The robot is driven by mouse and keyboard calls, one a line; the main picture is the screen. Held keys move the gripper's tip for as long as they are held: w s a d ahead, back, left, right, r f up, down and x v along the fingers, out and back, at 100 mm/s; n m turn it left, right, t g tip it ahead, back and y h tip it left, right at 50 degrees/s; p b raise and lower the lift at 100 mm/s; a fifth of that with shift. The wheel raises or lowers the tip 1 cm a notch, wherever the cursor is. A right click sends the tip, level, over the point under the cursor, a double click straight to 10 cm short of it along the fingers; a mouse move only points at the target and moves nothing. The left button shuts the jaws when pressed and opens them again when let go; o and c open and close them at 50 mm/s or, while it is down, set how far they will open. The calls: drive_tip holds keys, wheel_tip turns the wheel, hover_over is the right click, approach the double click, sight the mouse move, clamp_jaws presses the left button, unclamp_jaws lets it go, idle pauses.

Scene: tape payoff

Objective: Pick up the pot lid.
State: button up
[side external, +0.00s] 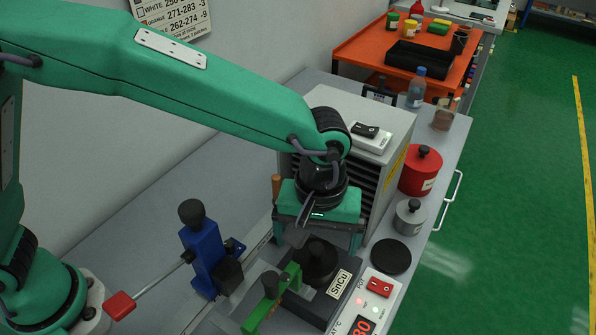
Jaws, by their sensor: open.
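The pot lid looks to be the dark round piece with a knob (317,262) on the dark pot block labelled SnCu (340,290), near the bottom centre of the side external view. My gripper (326,241) is open above it, pointing down, with one finger to each side of the knob in the picture. I cannot tell whether the fingers touch the lid or how much height is left between them. My gripper partly hides the lid's far side.
A green clamp-like part (270,300) stands close left of the pot. A blue fixture (204,250) is further left. A flat black disc (391,257), a small grey pot (409,218) and a red pot (420,172) stand right. A grey cabinet (365,112) rises behind.

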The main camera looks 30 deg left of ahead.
drive_tip(key=shift+f, duration=1.45)
drive_tip(key=shift+c, duration=0.3)
drive_tip(key=c, duration=1)
